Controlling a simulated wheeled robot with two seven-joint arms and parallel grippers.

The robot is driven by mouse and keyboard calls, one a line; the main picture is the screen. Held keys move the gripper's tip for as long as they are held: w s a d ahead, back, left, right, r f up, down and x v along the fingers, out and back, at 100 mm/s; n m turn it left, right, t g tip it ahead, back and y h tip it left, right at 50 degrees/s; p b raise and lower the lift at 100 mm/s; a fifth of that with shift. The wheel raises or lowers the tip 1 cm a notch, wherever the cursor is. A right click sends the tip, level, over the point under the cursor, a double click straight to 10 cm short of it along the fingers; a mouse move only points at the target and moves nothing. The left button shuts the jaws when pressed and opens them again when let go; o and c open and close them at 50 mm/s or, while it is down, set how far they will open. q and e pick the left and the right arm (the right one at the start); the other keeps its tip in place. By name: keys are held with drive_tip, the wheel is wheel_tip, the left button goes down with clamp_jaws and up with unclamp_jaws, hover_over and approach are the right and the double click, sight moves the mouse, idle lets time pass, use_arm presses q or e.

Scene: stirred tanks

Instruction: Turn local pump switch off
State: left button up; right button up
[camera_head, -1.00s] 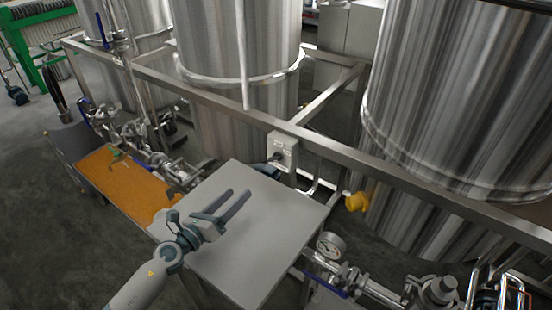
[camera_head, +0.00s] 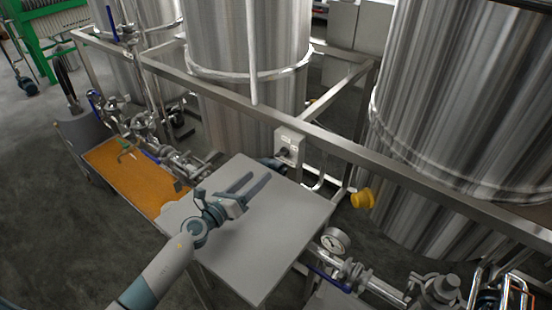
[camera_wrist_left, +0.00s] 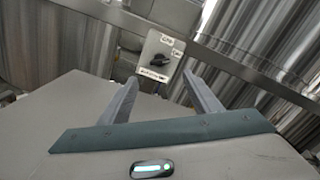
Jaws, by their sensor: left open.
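The local pump switch (camera_head: 289,147) is a light grey box with a dark rotary knob, fixed to the metal frame rail behind the grey table top. In the left wrist view the switch (camera_wrist_left: 160,58) shows ahead, between and beyond the fingertips, with small labels around its dark knob. My left gripper (camera_head: 258,181) is open and empty above the grey table top, its fingers pointing toward the switch but apart from it. It also shows in the left wrist view (camera_wrist_left: 160,86). My right gripper does not show.
The flat grey table top (camera_head: 265,230) lies under my left gripper. A metal frame rail (camera_head: 225,101) runs in front of steel tanks (camera_head: 455,110). A yellow fitting (camera_head: 362,198) and a pressure gauge (camera_head: 334,241) are to the right. An orange-topped surface (camera_head: 135,177) is at left.

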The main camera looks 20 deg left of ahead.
sight(282, 154)
use_arm(q)
drive_tip(key=x, duration=1.1)
drive_tip(key=shift+w+f, duration=0.1)
drive_tip(key=c, duration=1)
drive_tip(key=shift+c, duration=0.2)
